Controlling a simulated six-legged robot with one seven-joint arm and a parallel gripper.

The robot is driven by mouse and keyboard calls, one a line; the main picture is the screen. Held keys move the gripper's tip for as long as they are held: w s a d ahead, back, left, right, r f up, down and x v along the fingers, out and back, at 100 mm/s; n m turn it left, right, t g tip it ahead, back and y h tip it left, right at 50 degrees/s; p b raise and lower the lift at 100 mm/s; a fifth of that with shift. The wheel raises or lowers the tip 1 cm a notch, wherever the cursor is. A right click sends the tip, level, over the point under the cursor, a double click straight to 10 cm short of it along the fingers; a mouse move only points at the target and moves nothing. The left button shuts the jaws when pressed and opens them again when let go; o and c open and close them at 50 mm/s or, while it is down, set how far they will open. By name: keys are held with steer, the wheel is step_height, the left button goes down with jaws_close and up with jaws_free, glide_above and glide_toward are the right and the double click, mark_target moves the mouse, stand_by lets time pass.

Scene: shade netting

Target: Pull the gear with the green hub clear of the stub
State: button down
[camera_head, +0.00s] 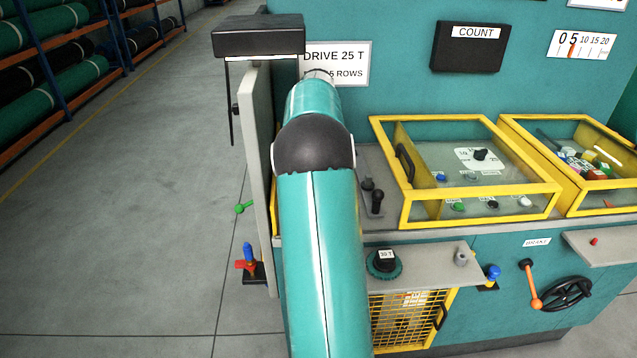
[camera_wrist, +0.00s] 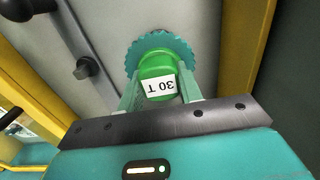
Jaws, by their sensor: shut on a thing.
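The gear with the green hub (camera_wrist: 156,66) shows in the wrist view, with teal teeth around a bright green hub and a white label reading 30 T, upside down. My gripper (camera_wrist: 159,88) has a finger on each side of the hub and is shut on it. The stub is hidden behind the gear, so I cannot tell whether the gear still sits on it. In the head view my arm hides the gear and my gripper. Another gear with a black hub (camera_head: 384,262), also labelled 30 T, lies on the machine's ledge.
A grey door panel (camera_head: 258,150) stands open left of my arm. Yellow-framed glass covers (camera_head: 462,168) lie to the right. A blue knob (camera_head: 491,273), an orange-handled crank (camera_head: 530,285) and a black handwheel (camera_head: 566,293) stick out in front. The floor at left is clear.

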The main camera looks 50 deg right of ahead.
steer(key=shift+r, duration=0.1)
steer(key=shift+r, duration=2)
steer(key=shift+s, duration=0.1)
